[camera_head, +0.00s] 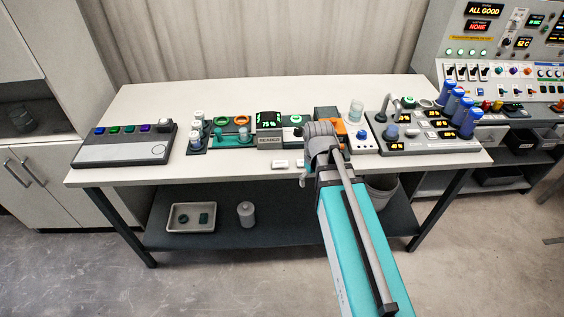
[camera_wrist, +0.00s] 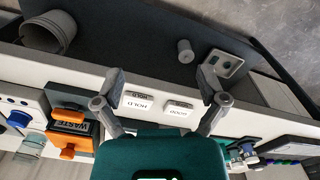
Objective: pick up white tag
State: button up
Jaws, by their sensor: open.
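Two small white tags lie flat near the table's front edge. In the wrist view, one white tag (camera_wrist: 138,102) reads HOLD and lies to the left. The other white tag (camera_wrist: 178,107) lies to the right, its lettering small. The head view shows them as a left tag (camera_head: 281,164) and a right tag (camera_head: 300,164) beside my arm. My gripper (camera_wrist: 160,82) is open and empty, its fingers spread on either side of both tags in the wrist view. In the head view my arm hides most of the gripper. Contact with the table cannot be told.
The white table (camera_head: 230,174) carries a reader box (camera_head: 270,140) behind the tags, an orange waste unit (camera_wrist: 67,152) and a control panel (camera_head: 430,130). A button box (camera_head: 125,146) stands left. A lower shelf holds a tray (camera_head: 191,231) and a canister (camera_head: 246,214).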

jog(key=w+a+r+n+p, duration=0.3)
jog(key=w+a+n, duration=0.1)
jog(key=w+n, duration=0.2)
jog(key=w+a+r+n+p, duration=0.3)
jog(key=w+a+n, duration=0.2)
jog(key=w+n, duration=0.2)
jog(key=shift+w+a+r+n, duration=0.15)
jog(key=shift+w+r+n, duration=0.2)
jog(key=shift+w, duration=0.35)
jog(key=b, duration=0.9)
send_over(280, 163)
jog(key=f, duration=0.8)
jog(key=shift+s+f, duration=0.3)
jog(key=shift+s, duration=0.1)
jog(key=shift+f, duration=0.1)
jog(key=f+b, duration=0.2)
jog(key=shift+w+f+b, duration=0.3)
jog(key=shift+f+b, duration=0.05)
jog(key=shift+f, duration=0.05)
jog(key=shift+f+b, duration=1.1)
